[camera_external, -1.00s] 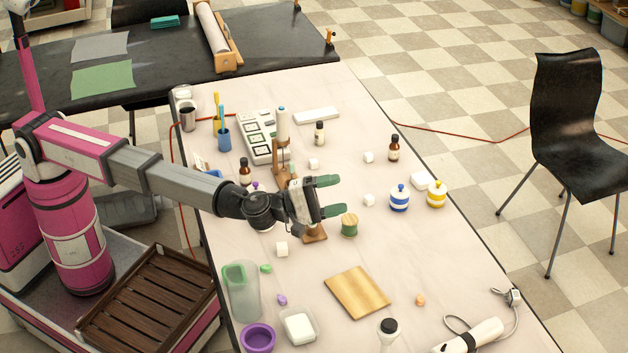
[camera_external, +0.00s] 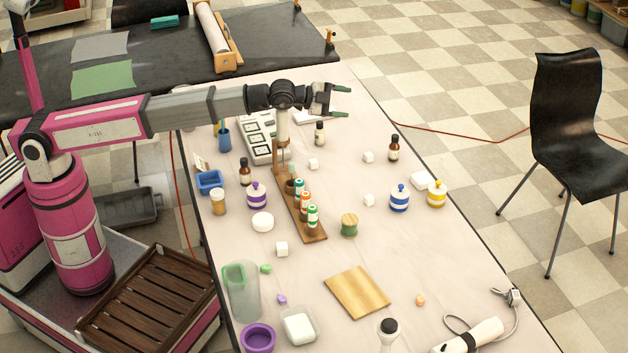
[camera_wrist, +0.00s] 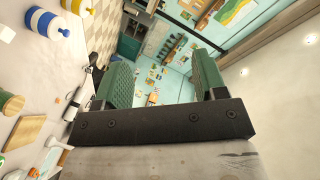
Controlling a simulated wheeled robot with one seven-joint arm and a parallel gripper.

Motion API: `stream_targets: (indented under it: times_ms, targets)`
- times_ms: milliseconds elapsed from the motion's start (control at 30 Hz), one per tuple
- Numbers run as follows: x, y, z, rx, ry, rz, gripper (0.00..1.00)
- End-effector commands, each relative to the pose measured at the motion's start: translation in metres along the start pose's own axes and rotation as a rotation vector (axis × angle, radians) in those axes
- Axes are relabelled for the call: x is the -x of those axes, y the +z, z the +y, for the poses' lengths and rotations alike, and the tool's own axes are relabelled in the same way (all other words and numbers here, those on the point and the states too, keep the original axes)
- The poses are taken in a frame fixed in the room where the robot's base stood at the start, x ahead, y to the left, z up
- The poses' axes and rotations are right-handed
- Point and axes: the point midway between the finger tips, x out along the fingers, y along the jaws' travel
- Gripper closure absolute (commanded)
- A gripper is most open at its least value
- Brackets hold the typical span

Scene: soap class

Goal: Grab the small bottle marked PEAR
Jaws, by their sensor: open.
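My gripper (camera_external: 342,101) is open and empty, above the far part of the pale table. Its two green fingers stand apart in the wrist view (camera_wrist: 163,75). No PEAR marking can be read in either view. Small bottles with coloured caps and labels, one orange (camera_external: 306,201) and one green (camera_external: 313,216), stand in a wooden rack (camera_external: 316,236). Brown bottles stand at the left (camera_external: 245,172) and right (camera_external: 394,149). A small dark-capped bottle with a pale label (camera_external: 320,133) stands below my gripper in the picture.
Purple (camera_external: 256,196), blue (camera_external: 399,198) and yellow (camera_external: 436,195) striped jars, white cubes and a green jar with a wooden lid (camera_external: 349,225) stand around the rack. A wooden board (camera_external: 357,292) lies nearer the front. A tall clear pitcher (camera_external: 241,290) stands front left.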

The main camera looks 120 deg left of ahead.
Motion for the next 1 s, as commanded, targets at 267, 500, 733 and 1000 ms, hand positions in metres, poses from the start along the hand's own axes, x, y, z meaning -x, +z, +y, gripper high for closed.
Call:
stream_targets:
  times_ms: [267,500,733,1000]
  targets:
    - [0.036,0.131,-0.05,-0.644,0.06,-0.36,0.35]
    - [0.062,0.183,-0.041,-1.065,0.171,-0.462,0.35]
    - [0.084,0.209,0.005,-1.504,0.295,-0.414,0.35]
    - [0.105,0.23,0.051,-1.948,0.402,-0.32,0.35]
